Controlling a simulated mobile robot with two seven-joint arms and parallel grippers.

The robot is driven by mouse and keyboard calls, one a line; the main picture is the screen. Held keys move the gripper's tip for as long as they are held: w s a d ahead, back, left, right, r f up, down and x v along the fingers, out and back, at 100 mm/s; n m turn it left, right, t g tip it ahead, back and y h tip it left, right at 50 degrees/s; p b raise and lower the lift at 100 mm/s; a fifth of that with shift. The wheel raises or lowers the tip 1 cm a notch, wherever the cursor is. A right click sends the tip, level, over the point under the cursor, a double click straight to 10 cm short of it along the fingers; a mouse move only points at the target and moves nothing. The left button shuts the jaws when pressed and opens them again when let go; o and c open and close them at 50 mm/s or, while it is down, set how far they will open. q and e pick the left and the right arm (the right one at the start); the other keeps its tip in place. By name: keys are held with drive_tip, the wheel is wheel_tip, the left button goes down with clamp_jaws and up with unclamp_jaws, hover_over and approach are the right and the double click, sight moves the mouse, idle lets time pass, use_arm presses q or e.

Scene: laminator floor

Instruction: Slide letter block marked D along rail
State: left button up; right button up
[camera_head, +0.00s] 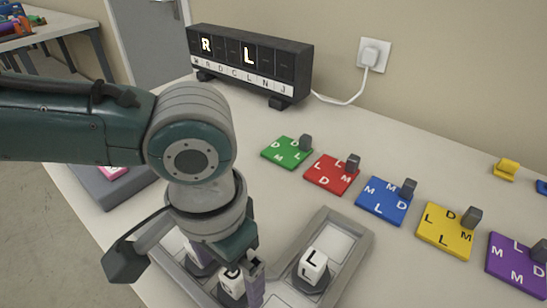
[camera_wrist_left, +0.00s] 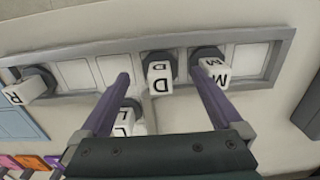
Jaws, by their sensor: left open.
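The white block marked D (camera_head: 231,284) sits on a dark base in the grey rail tray (camera_head: 346,228), partly hidden by my gripper in the head view. The D block also shows in the left wrist view (camera_wrist_left: 160,72). My left gripper (camera_wrist_left: 160,80) is open, its two purple fingers apart, with the D block between them or just beyond; contact cannot be told. My left gripper (camera_head: 235,277) also shows from above in the head view. The block marked M (camera_wrist_left: 212,70) stands close beside the right finger. My right gripper is not in view.
The block marked L (camera_head: 313,266) sits in a side branch of the rail; the block marked R (camera_wrist_left: 27,88) is at its far left in the wrist view. A black display (camera_head: 250,62) shows R and L. Colored lettered tiles (camera_head: 383,202) lie behind the tray.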

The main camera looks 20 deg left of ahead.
sight(229, 277)
use_arm(q)
wheel_tip(229, 277, up, 7)
drive_tip(key=shift+r+p, duration=0.1)
drive_tip(key=shift+p, duration=0.5)
idle(0.9)
